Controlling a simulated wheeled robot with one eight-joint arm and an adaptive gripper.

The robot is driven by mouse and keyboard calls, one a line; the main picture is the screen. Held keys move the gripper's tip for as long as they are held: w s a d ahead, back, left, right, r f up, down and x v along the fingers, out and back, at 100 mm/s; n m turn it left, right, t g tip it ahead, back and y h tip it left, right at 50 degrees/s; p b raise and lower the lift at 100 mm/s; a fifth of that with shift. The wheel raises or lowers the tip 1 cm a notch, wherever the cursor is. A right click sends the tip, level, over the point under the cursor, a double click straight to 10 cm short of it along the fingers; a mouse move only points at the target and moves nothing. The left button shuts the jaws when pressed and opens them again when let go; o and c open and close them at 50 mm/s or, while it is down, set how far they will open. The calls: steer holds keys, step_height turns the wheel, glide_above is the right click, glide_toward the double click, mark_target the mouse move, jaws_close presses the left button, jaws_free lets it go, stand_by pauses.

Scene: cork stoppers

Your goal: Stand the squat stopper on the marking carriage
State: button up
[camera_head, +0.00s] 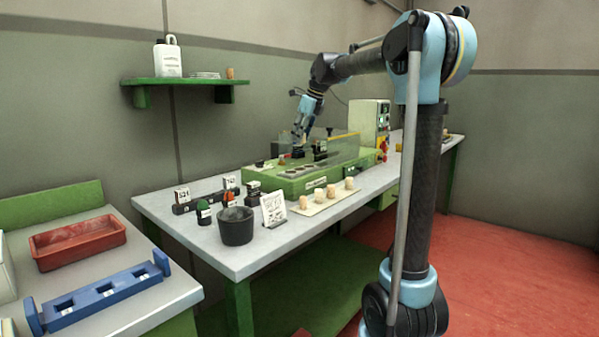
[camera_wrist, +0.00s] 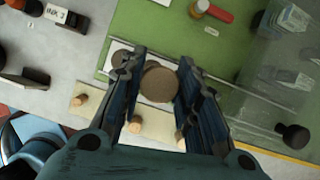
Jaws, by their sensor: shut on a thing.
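My gripper (camera_head: 299,130) is over the green machine (camera_head: 330,177) in the head view. In the wrist view my gripper (camera_wrist: 160,82) is shut on a wide, round cork stopper (camera_wrist: 159,86), seen end-on between the two fingers. It looks like the squat stopper; its height cannot be judged from above. Below it shows a pale strip (camera_wrist: 119,55) on the green top with a brown round shape, partly hidden. In the head view this strip (camera_head: 298,170), probably the marking carriage, has several round spots. The held stopper cannot be made out in the head view.
Several smaller corks (camera_head: 332,195) stand on a pale board (camera_head: 318,208) in front of the machine. A clear guard (camera_head: 342,146) rises on the machine's top. A dark pot (camera_head: 236,227), a white card (camera_head: 273,209) and small bottles stand to the left.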

mark_target(300, 169)
steer(key=shift+a+f, duration=0.1)
steer(key=shift+a, duration=0.1)
steer(key=shift+f, duration=4.9)
steer(key=o, duration=0.7)
steer(key=shift+f, duration=0.1)
steer(key=v, duration=1.2)
